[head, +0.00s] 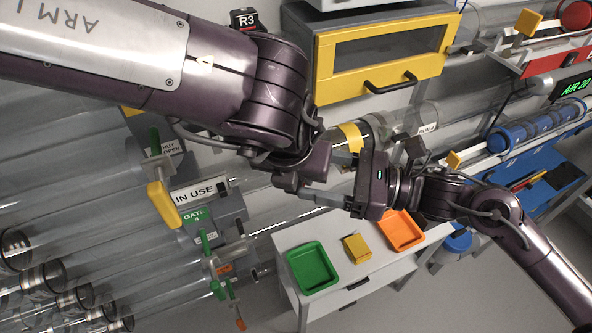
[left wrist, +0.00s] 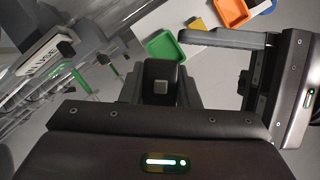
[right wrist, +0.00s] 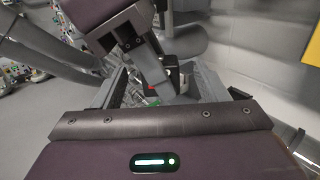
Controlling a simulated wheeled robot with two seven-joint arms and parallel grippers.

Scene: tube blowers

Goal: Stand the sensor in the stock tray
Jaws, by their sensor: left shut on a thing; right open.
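My left gripper (head: 290,183) points down in the middle of the head view. In the left wrist view it is shut on a small dark block with a grey square face (left wrist: 160,84), which looks like the sensor. My right gripper (head: 328,178) is open, its fingers reaching toward my left gripper from the right. In the right wrist view, my left gripper's fingers and a dark part (right wrist: 173,74) show between its open fingers; contact cannot be told. A green tray (head: 312,268) and an orange tray (head: 402,230) sit on the white bench; no label shows which is the stock tray.
A yellow block (head: 356,248) lies between the trays on the white bench (head: 350,275). A yellow-framed cabinet (head: 385,60) hangs above. Clear tubes with gate handles (head: 162,190) and an IN USE sign (head: 200,190) stand left.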

